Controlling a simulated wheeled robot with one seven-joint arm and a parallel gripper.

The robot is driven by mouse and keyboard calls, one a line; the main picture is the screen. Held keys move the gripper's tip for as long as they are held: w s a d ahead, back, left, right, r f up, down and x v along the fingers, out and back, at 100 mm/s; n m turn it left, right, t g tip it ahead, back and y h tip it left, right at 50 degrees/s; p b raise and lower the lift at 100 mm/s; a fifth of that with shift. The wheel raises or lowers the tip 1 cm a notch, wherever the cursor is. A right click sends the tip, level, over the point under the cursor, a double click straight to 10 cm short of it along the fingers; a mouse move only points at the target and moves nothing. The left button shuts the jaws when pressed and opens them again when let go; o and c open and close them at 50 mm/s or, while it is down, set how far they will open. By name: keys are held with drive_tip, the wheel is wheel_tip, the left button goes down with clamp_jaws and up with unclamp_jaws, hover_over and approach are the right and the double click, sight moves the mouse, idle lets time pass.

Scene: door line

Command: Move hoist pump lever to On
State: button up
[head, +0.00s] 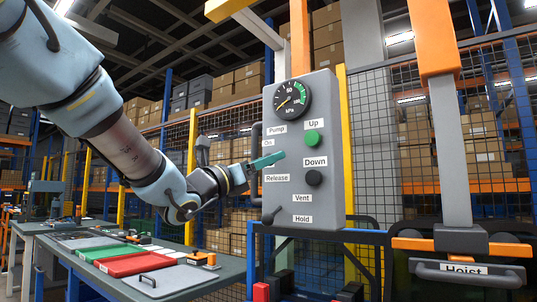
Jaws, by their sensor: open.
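The grey control box (328,190) stands upright at the centre of the head view. Its left side carries a "Pump" label (276,129) with an "On" label (268,143) below it. My gripper (267,162) reaches in from the left and is in front of the area just below "On". A teal finger points right across the box face. The jaws are open, but their gap is hard to see at this angle. The pump lever is not clearly visible; my gripper covers that area. I cannot tell its position or whether I touch it.
A dark lever (270,216) sits lower on the box, by "Vent" and "Hold". Green (312,138) and black (314,178) buttons are at the right, below a gauge (291,98). A workbench (190,288) with trays is below my arm. Mesh fencing stands behind.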

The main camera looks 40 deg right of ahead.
drive_tip(key=shift+d+r, duration=0.15)
drive_tip(key=shift+d, duration=0.25)
drive_tip(key=shift+c, duration=0.2)
clamp_jaws()
idle(1.0)
